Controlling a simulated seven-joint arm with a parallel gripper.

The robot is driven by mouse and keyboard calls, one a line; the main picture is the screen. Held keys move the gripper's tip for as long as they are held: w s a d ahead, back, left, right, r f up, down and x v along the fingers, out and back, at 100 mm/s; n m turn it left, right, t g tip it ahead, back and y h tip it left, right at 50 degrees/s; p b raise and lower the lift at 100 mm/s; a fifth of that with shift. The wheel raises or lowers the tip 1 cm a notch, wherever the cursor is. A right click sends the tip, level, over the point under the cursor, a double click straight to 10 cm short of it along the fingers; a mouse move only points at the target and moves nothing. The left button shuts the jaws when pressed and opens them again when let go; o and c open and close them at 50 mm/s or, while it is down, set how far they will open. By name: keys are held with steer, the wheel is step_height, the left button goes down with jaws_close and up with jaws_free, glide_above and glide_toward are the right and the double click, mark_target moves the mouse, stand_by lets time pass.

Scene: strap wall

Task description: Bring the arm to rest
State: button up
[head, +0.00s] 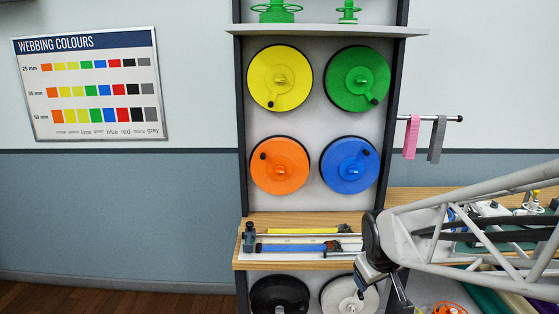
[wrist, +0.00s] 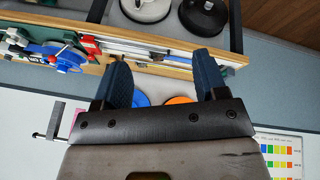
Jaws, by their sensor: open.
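My arm reaches in from the right in the head view. My gripper (head: 380,285) hangs at its end, in front of the right end of the wooden ledge. In the wrist view my gripper (wrist: 163,72) shows two dark blue fingers spread wide apart, with nothing between them. In the head view, a yellow strap (head: 302,230) and a blue strap (head: 292,247) lie on the ledge (head: 255,265), apart from the gripper. Whether the gripper touches the ledge cannot be told.
Yellow (head: 265,92), green (head: 350,98), orange (head: 285,180) and blue (head: 342,187) reels hang on the rack. Black (head: 278,298) and white (head: 335,298) reels are below the ledge. Pink (head: 411,137) and grey (head: 437,140) straps hang from a rod. Space left of the rack is clear.

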steer(key=s+a+r+m+g, duration=0.1)
steer(key=s+r+m, duration=0.1)
steer(key=s, duration=0.7)
steer(key=s+a+r+m+g, duration=0.1)
steer(key=s+r+m, duration=0.1)
steer(key=s, duration=0.7)
steer(key=shift+a+r+y, duration=0.3)
steer(key=shift+r+y, duration=0.1)
steer(key=shift+r, duration=0.4)
